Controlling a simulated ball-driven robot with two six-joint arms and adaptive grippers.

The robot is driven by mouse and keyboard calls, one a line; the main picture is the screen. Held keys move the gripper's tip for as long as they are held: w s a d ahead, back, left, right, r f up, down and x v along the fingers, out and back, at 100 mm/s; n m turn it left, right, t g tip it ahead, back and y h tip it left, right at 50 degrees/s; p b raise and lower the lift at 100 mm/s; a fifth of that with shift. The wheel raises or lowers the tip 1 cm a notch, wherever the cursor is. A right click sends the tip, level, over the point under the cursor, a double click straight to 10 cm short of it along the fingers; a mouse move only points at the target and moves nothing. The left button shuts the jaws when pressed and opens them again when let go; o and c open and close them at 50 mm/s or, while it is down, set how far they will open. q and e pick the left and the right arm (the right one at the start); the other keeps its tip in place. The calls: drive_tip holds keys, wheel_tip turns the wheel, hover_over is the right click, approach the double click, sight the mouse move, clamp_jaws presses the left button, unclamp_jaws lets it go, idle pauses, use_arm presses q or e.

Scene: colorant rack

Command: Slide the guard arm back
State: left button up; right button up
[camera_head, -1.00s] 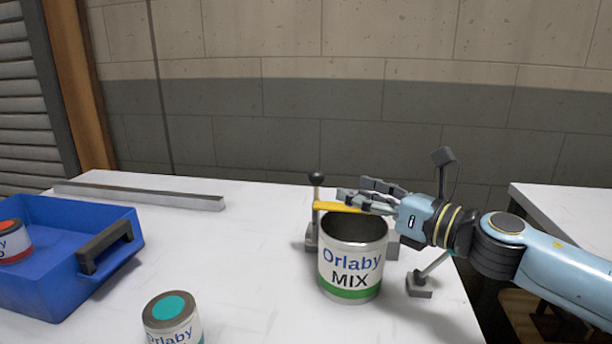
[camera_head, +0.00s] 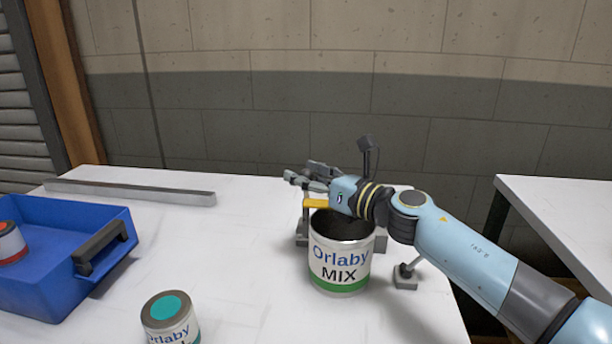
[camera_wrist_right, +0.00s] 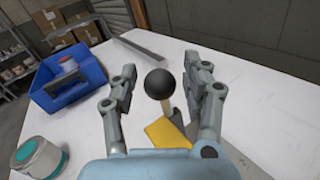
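The yellow guard arm (camera_head: 317,203) lies across the back of the mouth of the open MIX can (camera_head: 340,262). Its yellow end also shows in the right wrist view (camera_wrist_right: 166,134). A black ball knob (camera_wrist_right: 159,84) on a post stands there between the fingers of my right gripper (camera_wrist_right: 146,88). The fingers are apart, with gaps to the knob on both sides. In the head view my right gripper (camera_head: 306,175) is above and behind the can and hides the knob. My left gripper is in neither view now.
A blue crate (camera_head: 60,225) with a red-marked can (camera_head: 10,243) stands at the left. A teal-topped can (camera_head: 170,318) stands at the front. A grey metal bar (camera_head: 130,192) lies along the back. The white table between crate and MIX can is clear.

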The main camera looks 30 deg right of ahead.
clamp_jaws()
drive_tip(key=shift+w, duration=0.1)
